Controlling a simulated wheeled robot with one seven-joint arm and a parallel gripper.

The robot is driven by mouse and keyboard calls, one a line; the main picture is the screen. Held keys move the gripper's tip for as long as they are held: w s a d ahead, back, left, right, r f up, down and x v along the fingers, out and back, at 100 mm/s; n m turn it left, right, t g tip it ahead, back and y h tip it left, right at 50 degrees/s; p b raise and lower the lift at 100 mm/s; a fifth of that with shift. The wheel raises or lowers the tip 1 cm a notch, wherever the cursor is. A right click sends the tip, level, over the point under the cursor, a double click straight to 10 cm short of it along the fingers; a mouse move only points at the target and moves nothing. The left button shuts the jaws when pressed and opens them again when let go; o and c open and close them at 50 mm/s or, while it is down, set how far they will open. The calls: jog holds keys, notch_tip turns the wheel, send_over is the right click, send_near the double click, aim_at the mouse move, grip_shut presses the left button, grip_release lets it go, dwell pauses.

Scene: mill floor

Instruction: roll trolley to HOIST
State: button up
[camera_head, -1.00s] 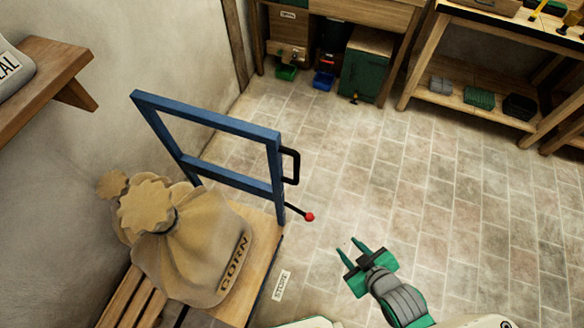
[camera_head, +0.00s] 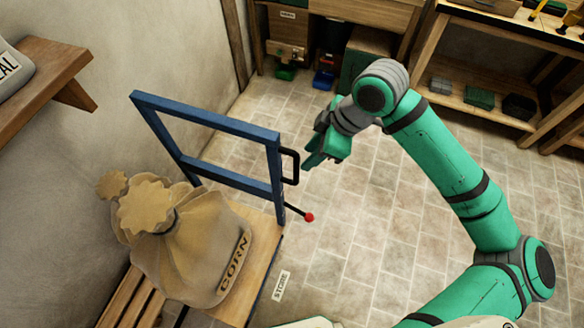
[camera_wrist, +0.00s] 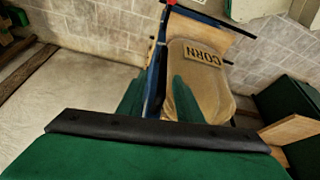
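The trolley has a wooden deck (camera_head: 262,232) and an upright blue frame (camera_head: 215,118), with a black handle (camera_head: 291,166) on the frame's right post. A lever with a red knob (camera_head: 309,217) sticks out below the handle. A tied sack marked CORN (camera_head: 195,255) sits on the deck; it also shows in the wrist view (camera_wrist: 200,85). My gripper (camera_head: 314,153) is just right of the handle, apart from it as far as I can tell. In the wrist view its two green fingers (camera_wrist: 158,98) stand apart, with the blue frame beyond them. No HOIST sign is readable.
A floor label reading STORE (camera_head: 282,286) lies right of the trolley. A slatted wooden bench (camera_head: 130,300) and a wall shelf (camera_head: 45,80) are at left. Workbenches (camera_head: 490,115) line the back. Tiled floor between is clear.

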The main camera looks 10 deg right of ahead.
jog(key=a, duration=0.1)
send_over(291, 181)
jog(key=shift+n, duration=0.3)
notch_tip(291, 181, down, 9)
jog(key=shift+s+r, duration=0.1)
jog(key=shift+s, duration=0.05)
grip_shut()
